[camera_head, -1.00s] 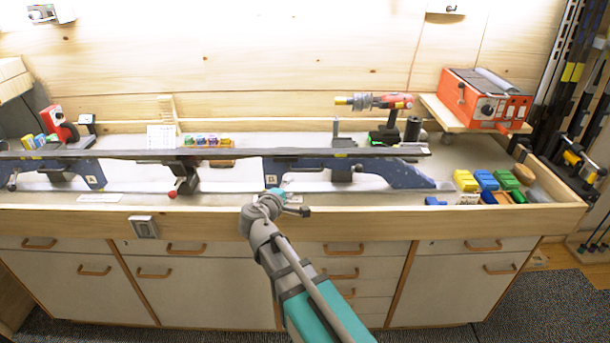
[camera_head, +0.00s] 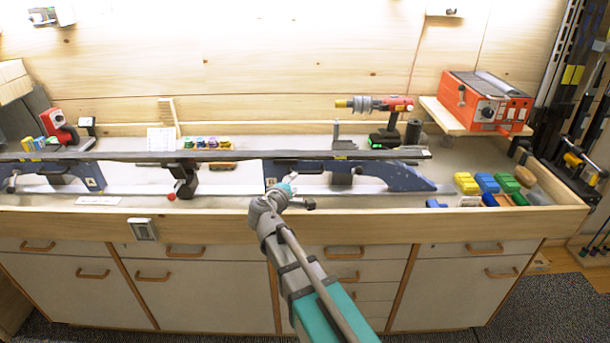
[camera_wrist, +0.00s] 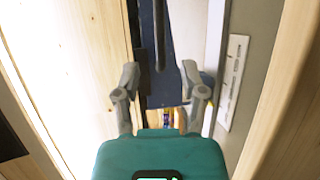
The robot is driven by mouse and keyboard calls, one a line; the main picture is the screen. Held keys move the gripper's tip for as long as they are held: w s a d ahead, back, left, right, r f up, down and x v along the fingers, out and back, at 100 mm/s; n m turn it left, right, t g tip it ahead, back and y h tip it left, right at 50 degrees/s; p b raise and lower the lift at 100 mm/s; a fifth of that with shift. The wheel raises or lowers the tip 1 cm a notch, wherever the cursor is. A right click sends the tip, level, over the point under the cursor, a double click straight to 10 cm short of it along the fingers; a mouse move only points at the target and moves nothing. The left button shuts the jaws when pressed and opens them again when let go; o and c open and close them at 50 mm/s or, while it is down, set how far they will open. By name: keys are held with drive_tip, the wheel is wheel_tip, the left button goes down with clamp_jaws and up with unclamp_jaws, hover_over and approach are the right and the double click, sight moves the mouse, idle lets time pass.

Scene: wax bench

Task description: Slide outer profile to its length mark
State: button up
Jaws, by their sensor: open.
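A long dark ski (camera_head: 215,155) lies across two blue vise supports, the right one (camera_head: 395,176) and the left one (camera_head: 88,178). A pale silver rail or profile (camera_head: 235,189) runs low along the bench beneath them; I cannot tell which part is the outer profile. My gripper (camera_head: 293,177) is over the bench's front part, at the left end of the right support. In the wrist view my gripper (camera_wrist: 160,75) is open, with a dark blue plate (camera_wrist: 164,92) and a dark rod showing between the fingers. Contact cannot be told. No length mark is clearly readable.
A dark clamp with a red knob (camera_head: 185,180) stands between the supports. Colored wax blocks (camera_head: 487,181) lie at the right. An orange machine (camera_head: 487,100) sits on a shelf at back right. The wooden front rim (camera_head: 400,224) borders the bench.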

sight(304, 174)
drive_tip(key=b+x, duration=0.1)
drive_tip(key=x, duration=0.8)
drive_tip(key=shift+w, duration=0.15)
clamp_jaws()
